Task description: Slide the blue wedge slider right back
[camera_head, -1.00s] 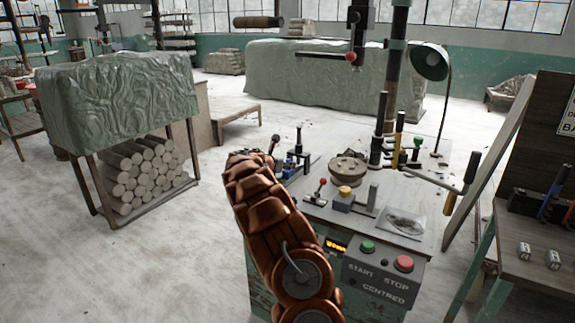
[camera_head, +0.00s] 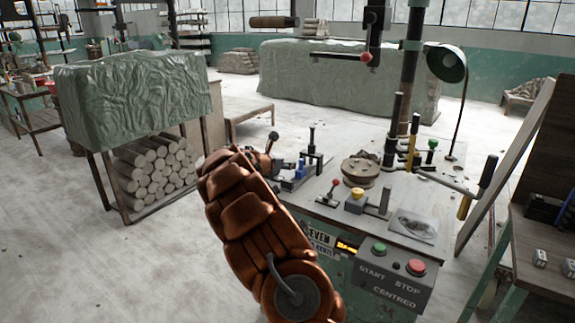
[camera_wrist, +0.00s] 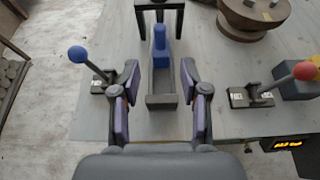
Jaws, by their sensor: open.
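The blue wedge slider (camera_wrist: 160,47) sits upright in a narrow grey channel (camera_wrist: 161,101), toward its far end, under a dark frame (camera_wrist: 160,5). In the head view the blue slider (camera_head: 300,168) shows small on the machine top, right of my arm's far end. My gripper (camera_wrist: 160,72) is open and empty in the wrist view. Its two purple-padded fingers stand either side of the channel's near end, and the slider is beyond and between them. I cannot tell whether the fingers touch the channel.
A blue-knobbed lever (camera_wrist: 78,54) stands left of the fingers and a red-knobbed lever (camera_wrist: 303,71) stands right. A round wooden wheel (camera_head: 361,170), a yellow button (camera_head: 357,194) and a START/STOP panel (camera_head: 393,284) are further right on the machine.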

